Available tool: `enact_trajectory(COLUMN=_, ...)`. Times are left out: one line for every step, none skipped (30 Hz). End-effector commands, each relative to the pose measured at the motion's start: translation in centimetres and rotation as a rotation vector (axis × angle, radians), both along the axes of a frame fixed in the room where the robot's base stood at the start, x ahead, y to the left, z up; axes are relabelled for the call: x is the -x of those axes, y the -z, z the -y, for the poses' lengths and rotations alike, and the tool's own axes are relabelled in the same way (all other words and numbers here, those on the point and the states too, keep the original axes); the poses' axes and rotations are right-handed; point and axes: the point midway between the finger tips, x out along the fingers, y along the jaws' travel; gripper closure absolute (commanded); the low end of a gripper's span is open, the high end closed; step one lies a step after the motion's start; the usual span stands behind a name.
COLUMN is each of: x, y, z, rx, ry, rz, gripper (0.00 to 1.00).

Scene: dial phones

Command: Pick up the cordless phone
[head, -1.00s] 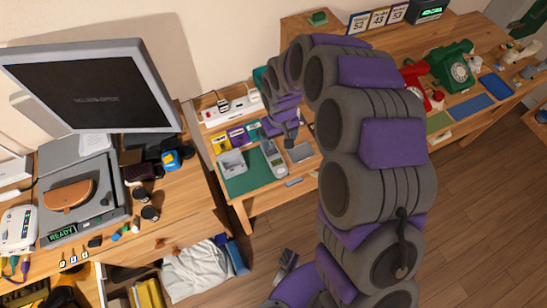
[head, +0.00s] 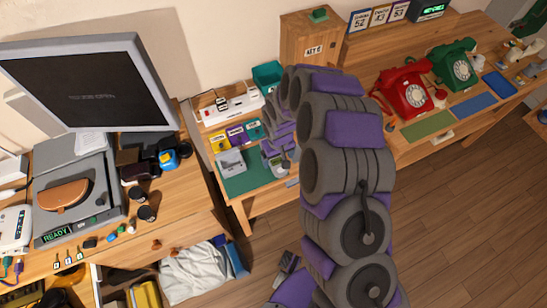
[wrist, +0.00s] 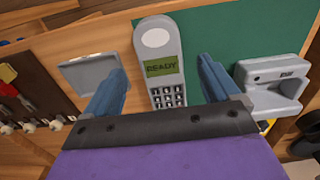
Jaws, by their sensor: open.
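The cordless phone (wrist: 161,65) is light grey with a green screen reading "READY" and a keypad. In the wrist view it lies on the green mat (wrist: 215,25), between my gripper's two blue fingers. My gripper (wrist: 160,82) is open and empty, with one finger on each side of the phone; I cannot tell how high above it they are. In the head view, my arm covers much of the phone (head: 277,168), and its lower end shows near the gripper. A grey cradle (wrist: 272,85) stands right of the phone in the wrist view.
A grey flat piece (wrist: 88,72) lies left of the phone. In the head view, a power strip (head: 232,108) and coloured boxes (head: 236,134) stand behind the mat. Red (head: 404,92) and green (head: 455,66) dial phones stand to the right.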

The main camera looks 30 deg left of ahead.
Motion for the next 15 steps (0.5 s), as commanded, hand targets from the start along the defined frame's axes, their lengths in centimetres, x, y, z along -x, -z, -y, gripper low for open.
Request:
enact_trajectory(x=0.1, y=1.1, z=-0.1, rx=0.001, ry=0.000, rz=-0.002, gripper=0.11)
enact_trajectory(x=0.1, y=1.5, z=-0.1, rx=0.001, ry=0.000, rz=-0.002, gripper=0.11)
enact_trajectory(x=0.1, y=2.1, z=-0.1, rx=0.002, ry=-0.001, rz=-0.002, gripper=0.11)
enact_trajectory(x=0.1, y=2.4, z=-0.1, rx=0.002, ry=-0.001, rz=-0.002, gripper=0.11)
enact_trajectory(x=0.1, y=2.7, z=-0.1, rx=0.003, ry=-0.001, rz=-0.002, gripper=0.11)
enact_trajectory(x=0.1, y=3.0, z=-0.1, rx=0.003, ry=-0.001, rz=-0.002, gripper=0.11)
enact_trajectory(x=0.1, y=3.0, z=-0.1, rx=0.003, ry=-0.001, rz=-0.002, gripper=0.11)
enact_trajectory(x=0.1, y=3.1, z=-0.1, rx=0.002, ry=-0.001, rz=-0.002, gripper=0.11)
enact_trajectory(x=0.1, y=3.0, z=-0.1, rx=0.002, ry=-0.001, rz=-0.002, gripper=0.11)
enact_trajectory(x=0.1, y=3.0, z=-0.1, rx=0.002, ry=-0.001, rz=0.000, gripper=0.11)
enact_trajectory(x=0.0, y=3.0, z=-0.1, rx=0.002, ry=-0.001, rz=-0.001, gripper=0.11)
enact_trajectory(x=0.0, y=2.9, z=-0.1, rx=0.002, ry=-0.001, rz=-0.001, gripper=0.11)
enact_trajectory(x=0.0, y=2.9, z=-0.1, rx=0.002, ry=0.000, rz=-0.001, gripper=0.12)
enact_trajectory(x=0.0, y=2.9, z=-0.1, rx=0.001, ry=0.000, rz=-0.001, gripper=0.14)
enact_trajectory(x=0.0, y=2.9, z=-0.1, rx=0.001, ry=0.000, rz=-0.001, gripper=0.18)
